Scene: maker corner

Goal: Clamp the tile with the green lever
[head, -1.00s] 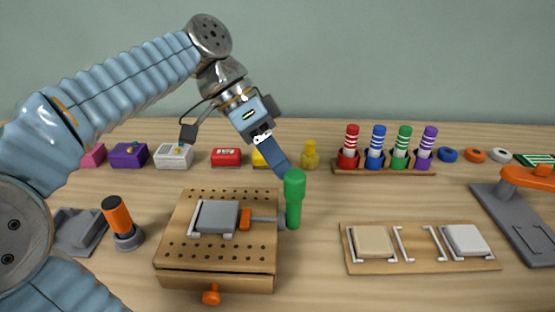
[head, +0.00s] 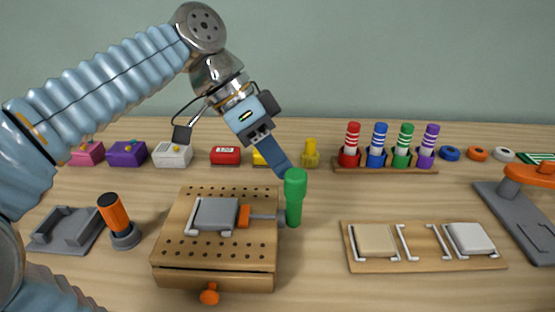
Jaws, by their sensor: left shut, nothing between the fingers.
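The green lever (head: 295,198) stands upright at the right side of a wooden pegboard block (head: 180,262). A grey tile (head: 215,214) lies on the block between white brackets. An orange pad (head: 244,216) on a grey rod (head: 263,218) is at the tile's right edge; I cannot tell whether it presses on it. My left gripper (head: 284,172) is shut and empty, its fingertips at the upper left of the lever's top. I cannot tell whether they touch it. My right gripper is not in view.
An orange knob (head: 209,294) sticks out at the block's front. An orange-handled tool (head: 114,213) and a grey holder (head: 66,230) stand left. A board (head: 420,262) with beige and white tiles lies right. Striped markers in a rack (head: 385,166) stand behind. Table between block and board is clear.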

